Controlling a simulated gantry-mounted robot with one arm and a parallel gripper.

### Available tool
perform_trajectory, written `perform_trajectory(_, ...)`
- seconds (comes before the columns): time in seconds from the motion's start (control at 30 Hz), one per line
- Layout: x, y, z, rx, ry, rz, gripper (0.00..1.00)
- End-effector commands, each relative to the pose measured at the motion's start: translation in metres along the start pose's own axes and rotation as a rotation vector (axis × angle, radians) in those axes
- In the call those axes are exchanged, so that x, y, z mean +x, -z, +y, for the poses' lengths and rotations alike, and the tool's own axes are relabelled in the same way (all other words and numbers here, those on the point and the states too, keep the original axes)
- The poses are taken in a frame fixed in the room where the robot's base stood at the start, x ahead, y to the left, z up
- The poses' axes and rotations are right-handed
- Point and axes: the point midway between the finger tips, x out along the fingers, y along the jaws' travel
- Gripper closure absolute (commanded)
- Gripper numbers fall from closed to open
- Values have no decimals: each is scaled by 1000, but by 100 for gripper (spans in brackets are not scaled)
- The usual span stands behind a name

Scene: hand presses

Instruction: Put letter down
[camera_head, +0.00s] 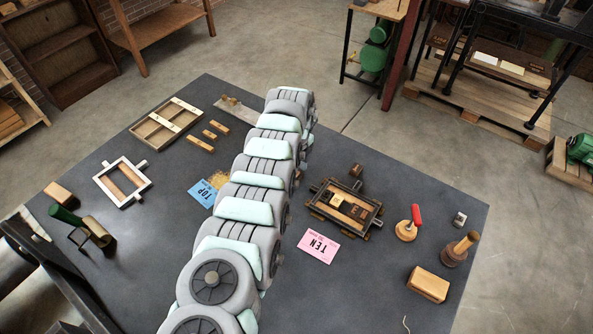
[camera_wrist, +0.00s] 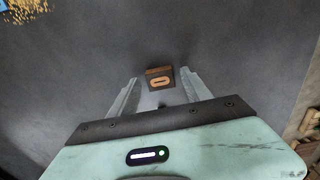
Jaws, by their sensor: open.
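In the wrist view my gripper (camera_wrist: 161,88) is open, with its two pale fingers spread apart. A small wooden letter block (camera_wrist: 159,78) with an orange, rounded loop-like mark on its dark face is between the fingertips. It appears apart from both fingers; I cannot tell whether it rests on the dark table. In the head view my arm hides the gripper. A framed tray (camera_head: 374,222) with several letter blocks in it lies right of the arm. One small brown block (camera_head: 355,170) is by the tray's far edge.
A pink TEN card (camera_head: 317,246) lies in front of the tray. A blue TOP card (camera_head: 202,192) lies left of the arm. A red-handled tool (camera_head: 412,222), a wooden-handled stamp (camera_head: 463,248) and a wooden block (camera_head: 428,284) stand at right. A white frame (camera_head: 124,182) is at left.

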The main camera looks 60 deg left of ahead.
Motion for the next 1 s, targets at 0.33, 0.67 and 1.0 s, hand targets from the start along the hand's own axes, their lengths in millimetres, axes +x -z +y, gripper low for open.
perform_trajectory(0.33, -56, -1, -2, -1, 6, -2, 43)
perform_trajectory(0.67, -112, 0, 0, -1, 1, -1, 43)
perform_trajectory(1.0, -123, 0, 0, 0, 1, 0, 43)
